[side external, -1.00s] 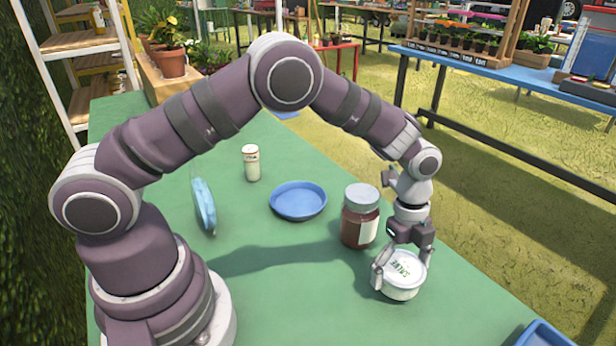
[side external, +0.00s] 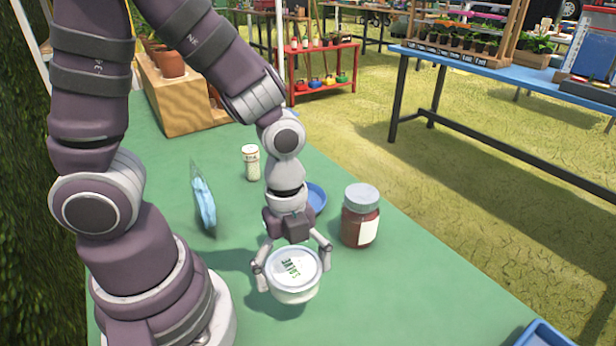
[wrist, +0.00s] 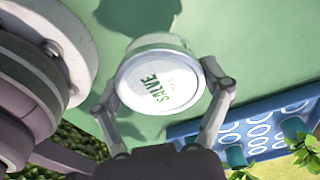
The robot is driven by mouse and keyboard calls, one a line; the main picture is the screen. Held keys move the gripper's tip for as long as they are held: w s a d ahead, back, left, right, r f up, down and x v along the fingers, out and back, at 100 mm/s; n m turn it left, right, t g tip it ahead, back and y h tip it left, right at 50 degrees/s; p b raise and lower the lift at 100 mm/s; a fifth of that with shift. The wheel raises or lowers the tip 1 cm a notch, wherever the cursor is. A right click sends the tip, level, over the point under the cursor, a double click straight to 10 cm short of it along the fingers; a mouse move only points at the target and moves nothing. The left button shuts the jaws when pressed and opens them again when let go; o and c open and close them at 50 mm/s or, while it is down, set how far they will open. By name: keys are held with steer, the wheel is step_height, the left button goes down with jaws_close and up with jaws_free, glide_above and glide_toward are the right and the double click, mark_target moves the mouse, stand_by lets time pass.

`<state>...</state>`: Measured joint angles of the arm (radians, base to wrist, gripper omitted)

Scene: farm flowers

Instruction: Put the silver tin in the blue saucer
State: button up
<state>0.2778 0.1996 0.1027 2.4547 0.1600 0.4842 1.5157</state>
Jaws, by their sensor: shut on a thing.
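The silver tin (side external: 291,277) is a short round tub with a pale lid lettered SALVE. My gripper (side external: 292,268) is shut on it, one finger on each side. The tin appears held above the green table, lid facing up and slightly tilted. In the wrist view the tin (wrist: 160,82) sits between the fingers of my gripper (wrist: 165,92). The blue saucer (side external: 317,197) is on the table behind my gripper, mostly hidden by my wrist; only its right edge shows. It is not seen in the wrist view.
A red jar with a grey lid (side external: 360,216) stands right of the saucer. A small pale shaker (side external: 251,162) and an upright light-blue packet (side external: 203,199) stand to the left. A blue tray (side external: 541,334) is at the near right corner.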

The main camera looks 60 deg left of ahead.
mark_target(298, 261)
step_height(298, 261, up, 7)
steer(key=shift+w+a+r+n, duration=0.2)
steer(key=shift+w+n, duration=0.2)
steer(key=shift+w, duration=0.1)
steer(key=w+a+n+t+y, duration=0.1)
steer(key=w+a+n, duration=0.5)
steer(key=a+n, duration=0.35)
steer(key=w+a+n+t, duration=0.1)
steer(key=w+a+n, duration=0.5)
steer(key=a+n, duration=0.3)
steer(key=shift+m, duration=0.55)
steer(key=f, duration=0.4)
steer(key=a+f, duration=0.1)
steer(key=f, duration=0.8)
steer(key=shift+a+f, duration=0.1)
steer(key=shift+a, duration=0.15)
steer(key=shift+f, duration=0.15)
steer(key=o, duration=1.1)
steer(key=shift+o, duration=0.2)
